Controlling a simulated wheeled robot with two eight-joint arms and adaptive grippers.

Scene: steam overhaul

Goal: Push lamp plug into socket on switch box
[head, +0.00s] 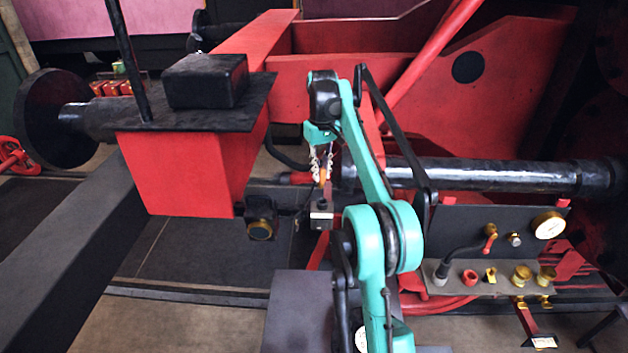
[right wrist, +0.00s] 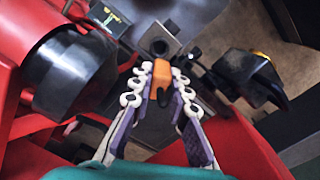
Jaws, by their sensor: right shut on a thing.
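My right gripper (head: 322,163) is shut on the orange lamp plug (head: 325,177), above the switch box (head: 321,213). In the right wrist view, the plug (right wrist: 159,82) sits between the two fingertips (right wrist: 160,78), with a dark part at its near end. The grey switch box (right wrist: 152,35) lies just beyond it, with a dark round socket (right wrist: 159,47) close to the plug's far end. I cannot tell whether plug and socket touch. A dark lamp (head: 260,229) with an amber lens hangs left of the box. My left gripper is not in view.
A red bracket with a black block (head: 207,80) stands left of the gripper. A thick dark pipe (head: 480,174) runs to the right. A panel with a gauge (head: 548,225) and brass fittings is lower right. Red frame plates stand close behind.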

